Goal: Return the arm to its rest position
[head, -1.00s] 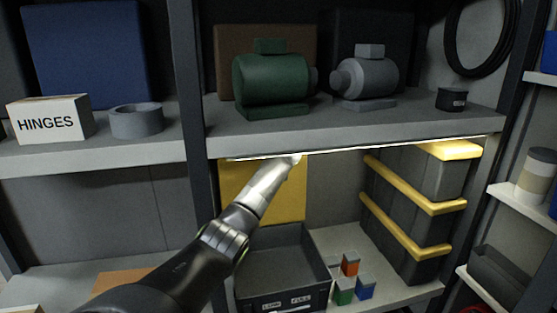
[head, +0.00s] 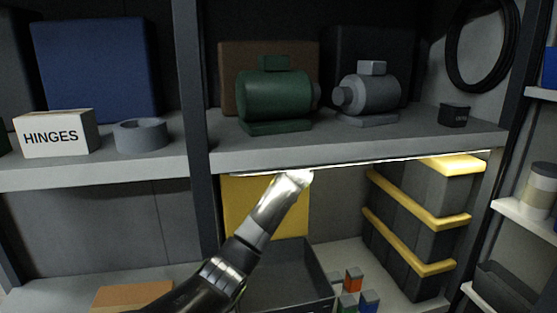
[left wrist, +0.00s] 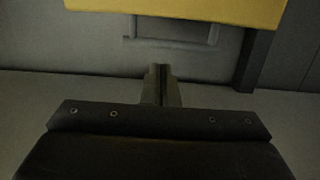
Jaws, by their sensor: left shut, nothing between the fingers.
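My left arm reaches up from the bottom left of the head view, into the lit bay under the upper shelf (head: 350,151). Its bright far end is just below the light strip, in front of the yellow panel (head: 240,208). The gripper's fingers cannot be made out there. In the left wrist view my left gripper (left wrist: 160,72) has its fingers together, with nothing between them. A yellow surface (left wrist: 180,10) spans the top of that view, apart from the fingertips. My right gripper is not in view.
A dark bin (head: 318,262) stands below the arm, with small coloured blocks (head: 353,280) beside it. Grey cases with yellow bands (head: 418,220) stand at the right. A green motor (head: 275,98), a grey motor (head: 370,95) and a HINGES box (head: 55,135) sit on the upper shelf.

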